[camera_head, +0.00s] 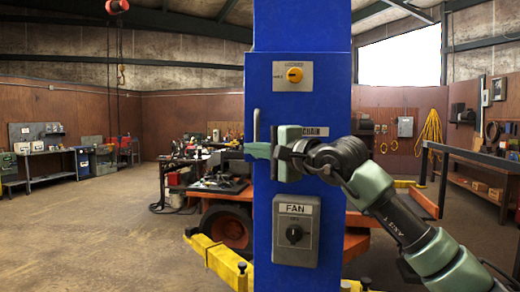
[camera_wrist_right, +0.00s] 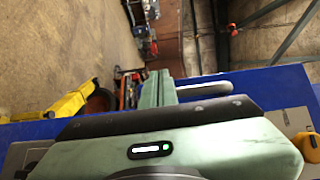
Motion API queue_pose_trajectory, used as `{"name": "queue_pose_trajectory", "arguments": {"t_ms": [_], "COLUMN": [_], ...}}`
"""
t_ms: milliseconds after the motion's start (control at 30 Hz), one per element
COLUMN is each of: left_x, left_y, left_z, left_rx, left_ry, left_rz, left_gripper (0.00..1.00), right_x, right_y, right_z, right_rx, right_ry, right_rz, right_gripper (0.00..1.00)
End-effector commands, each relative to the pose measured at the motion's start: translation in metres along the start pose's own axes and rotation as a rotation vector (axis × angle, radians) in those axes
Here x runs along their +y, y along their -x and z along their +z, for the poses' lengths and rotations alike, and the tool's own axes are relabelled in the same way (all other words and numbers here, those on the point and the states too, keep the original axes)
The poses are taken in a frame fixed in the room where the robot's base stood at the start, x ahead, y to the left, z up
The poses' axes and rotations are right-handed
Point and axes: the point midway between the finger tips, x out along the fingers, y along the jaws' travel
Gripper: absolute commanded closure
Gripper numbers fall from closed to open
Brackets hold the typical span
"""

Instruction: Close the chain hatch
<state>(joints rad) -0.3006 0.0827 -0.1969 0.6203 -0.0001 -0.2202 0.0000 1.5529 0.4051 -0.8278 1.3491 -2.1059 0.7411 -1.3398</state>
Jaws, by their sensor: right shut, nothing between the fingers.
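A blue lift post (camera_head: 300,100) stands in front of me with a partly covered CHAIN label (camera_head: 315,131). A grey upright handle (camera_head: 256,124) sits at the post's left edge; it also shows as a pale bar in the right wrist view (camera_wrist_right: 205,89). My right gripper (camera_head: 252,151) is shut and empty, pointing left across the post beside the handle. Its closed green fingers fill the middle of the right wrist view (camera_wrist_right: 158,88). I cannot tell whether they touch the handle. My gripper and wrist hide part of the hatch area, so the hatch's angle is unclear. My left gripper is out of view.
A yellow knob on a plate (camera_head: 294,75) is above, and a FAN switch box (camera_head: 295,232) is below on the post. Yellow lift arms (camera_head: 217,260) and an orange mower with a dark wheel (camera_head: 228,228) stand behind. The floor at left is open.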

Motion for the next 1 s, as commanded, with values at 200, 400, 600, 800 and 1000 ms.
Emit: {"name": "queue_pose_trajectory", "arguments": {"t_ms": [200, 400, 600, 800, 1000], "left_x": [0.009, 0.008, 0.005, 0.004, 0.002], "left_y": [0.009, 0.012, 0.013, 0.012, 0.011], "left_z": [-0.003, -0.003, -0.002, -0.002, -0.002], "left_rx": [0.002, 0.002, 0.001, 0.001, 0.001], "left_ry": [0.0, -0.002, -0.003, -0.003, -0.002], "left_rz": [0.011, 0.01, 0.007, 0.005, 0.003], "left_gripper": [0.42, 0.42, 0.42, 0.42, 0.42], "right_x": [-0.002, -0.001, 0.0, 0.0, 0.0], "right_y": [-0.022, -0.03, -0.033, -0.033, -0.032], "right_z": [-0.016, -0.022, -0.023, -0.023, -0.023], "right_rx": [0.03, 0.028, 0.026, 0.025, 0.025], "right_ry": [-0.003, -0.002, -0.001, -0.001, -0.001], "right_rz": [0.002, 0.001, 0.001, 0.001, 0.001], "right_gripper": [1.0, 1.0, 1.0, 1.0, 1.0]}}
